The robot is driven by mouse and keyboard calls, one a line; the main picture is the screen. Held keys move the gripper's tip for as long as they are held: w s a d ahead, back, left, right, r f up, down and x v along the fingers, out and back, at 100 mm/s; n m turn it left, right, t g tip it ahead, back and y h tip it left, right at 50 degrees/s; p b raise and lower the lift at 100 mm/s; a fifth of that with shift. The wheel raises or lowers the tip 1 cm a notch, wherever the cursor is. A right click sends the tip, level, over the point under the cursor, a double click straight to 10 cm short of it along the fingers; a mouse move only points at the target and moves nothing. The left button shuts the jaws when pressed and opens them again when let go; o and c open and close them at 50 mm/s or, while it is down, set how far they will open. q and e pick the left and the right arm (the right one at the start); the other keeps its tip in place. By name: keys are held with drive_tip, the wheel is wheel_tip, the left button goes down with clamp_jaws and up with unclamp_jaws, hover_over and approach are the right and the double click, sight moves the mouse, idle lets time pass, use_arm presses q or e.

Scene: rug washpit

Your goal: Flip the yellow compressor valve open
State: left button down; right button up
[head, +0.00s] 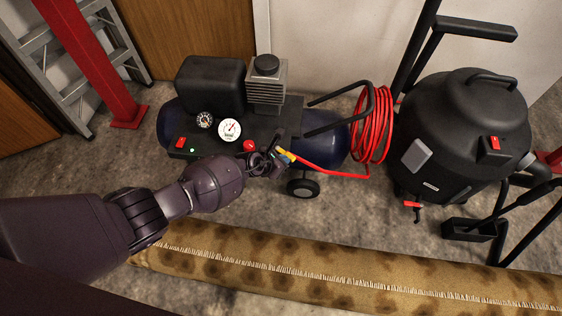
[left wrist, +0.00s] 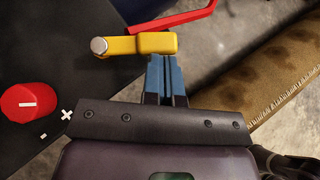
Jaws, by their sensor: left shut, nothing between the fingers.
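The yellow valve (head: 287,155) sits at the right front of the compressor's black panel, where the red hose begins. In the left wrist view the yellow valve lever (left wrist: 145,43) lies crosswise, its silver pivot at its left end. My left gripper (head: 281,157) is at the valve. In the left wrist view its blue fingertips (left wrist: 161,60) are shut together with nothing between them. They are just below the lever's right end; I cannot tell whether they touch it. The compressor (head: 330,143) has a dark blue tank. My right gripper is not in view.
A red knob (left wrist: 29,102) is left of my fingers on the panel. The red hose (head: 373,125) hangs coiled at the compressor's right. A black vacuum drum (head: 455,140) stands further right. A rolled patterned rug (head: 330,268) lies along the front.

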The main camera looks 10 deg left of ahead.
use_arm(q)
drive_tip(key=shift+w+d, duration=0.1)
drive_tip(key=shift+d, duration=0.05)
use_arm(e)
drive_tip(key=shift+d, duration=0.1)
use_arm(q)
drive_tip(key=shift+w+d, duration=0.45)
drive_tip(key=shift+d, duration=0.15)
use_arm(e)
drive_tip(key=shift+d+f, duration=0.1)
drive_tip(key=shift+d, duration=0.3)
use_arm(q)
drive_tip(key=shift+a, duration=0.15)
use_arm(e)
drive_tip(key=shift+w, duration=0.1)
use_arm(q)
drive_tip(key=shift+w+a, duration=0.25)
drive_tip(key=shift+a, duration=0.05)
drive_tip(key=shift+w+a, duration=0.15)
drive_tip(key=shift+a, duration=0.1)
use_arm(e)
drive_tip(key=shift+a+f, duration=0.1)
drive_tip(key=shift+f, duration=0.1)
